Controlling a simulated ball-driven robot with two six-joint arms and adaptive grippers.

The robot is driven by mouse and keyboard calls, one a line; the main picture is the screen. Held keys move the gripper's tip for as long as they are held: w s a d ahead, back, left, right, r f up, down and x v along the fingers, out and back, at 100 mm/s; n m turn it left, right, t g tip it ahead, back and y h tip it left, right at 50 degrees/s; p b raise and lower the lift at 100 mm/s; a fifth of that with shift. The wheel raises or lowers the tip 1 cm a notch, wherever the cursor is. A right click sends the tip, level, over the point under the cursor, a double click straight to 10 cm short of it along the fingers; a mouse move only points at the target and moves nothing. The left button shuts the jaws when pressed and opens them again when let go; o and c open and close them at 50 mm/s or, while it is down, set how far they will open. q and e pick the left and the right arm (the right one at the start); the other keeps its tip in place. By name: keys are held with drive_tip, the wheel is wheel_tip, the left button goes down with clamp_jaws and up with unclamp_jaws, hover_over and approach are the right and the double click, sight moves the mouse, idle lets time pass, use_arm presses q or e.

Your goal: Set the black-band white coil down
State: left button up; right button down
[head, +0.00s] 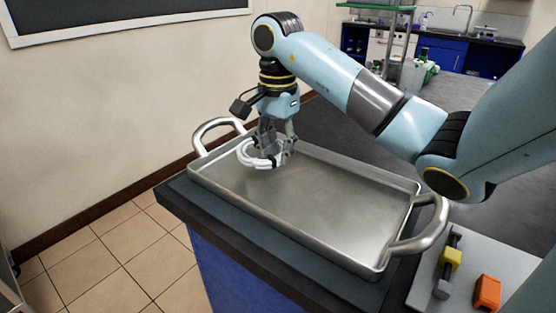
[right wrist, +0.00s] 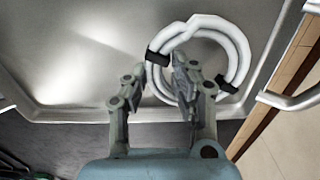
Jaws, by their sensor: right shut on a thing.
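The white coil (head: 250,158) with black bands is at the far left end of the metal tray (head: 330,205), low over or on its floor; I cannot tell whether it touches. In the right wrist view the coil (right wrist: 238,50) shows as a ring with two black bands, near the tray's corner. My right gripper (head: 274,157) points down into the tray and is shut on the coil's near side. In the right wrist view the gripper's fingers (right wrist: 160,90) overlap the coil's left edge. My left gripper is not in view.
The tray has a raised rim and two upright handles, one (head: 216,133) close by my right gripper and one (head: 425,230) at the near right. The rest of the tray floor is bare. An orange block (head: 487,292) and a yellow-and-grey part (head: 449,262) lie on the right.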

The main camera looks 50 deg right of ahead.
sight(278, 153)
wheel_tip(278, 153, down, 4)
drive_tip(key=shift+s+r, duration=0.1)
drive_tip(key=shift+r, duration=0.15)
drive_tip(key=shift+f, duration=0.2)
drive_tip(key=c, duration=1.1)
unclamp_jaws()
drive_tip(key=shift+r, duration=0.15)
